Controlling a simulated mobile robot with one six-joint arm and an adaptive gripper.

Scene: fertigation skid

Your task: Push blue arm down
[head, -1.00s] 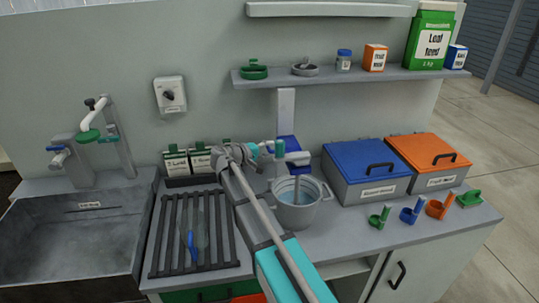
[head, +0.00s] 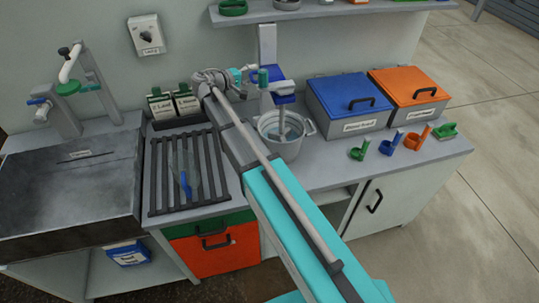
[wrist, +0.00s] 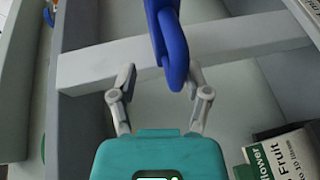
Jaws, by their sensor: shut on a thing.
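The blue arm (wrist: 172,48) shows in the wrist view as a smooth blue loop coming down from the top edge between my two fingers.
A grey bucket (head: 268,127) with a mixer shaft stands below. Blue (head: 348,106) and orange (head: 410,88) lidded boxes are to the right, with small coloured holders (head: 417,137) in front. A black rack (head: 188,180) and sink (head: 70,190) lie left.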

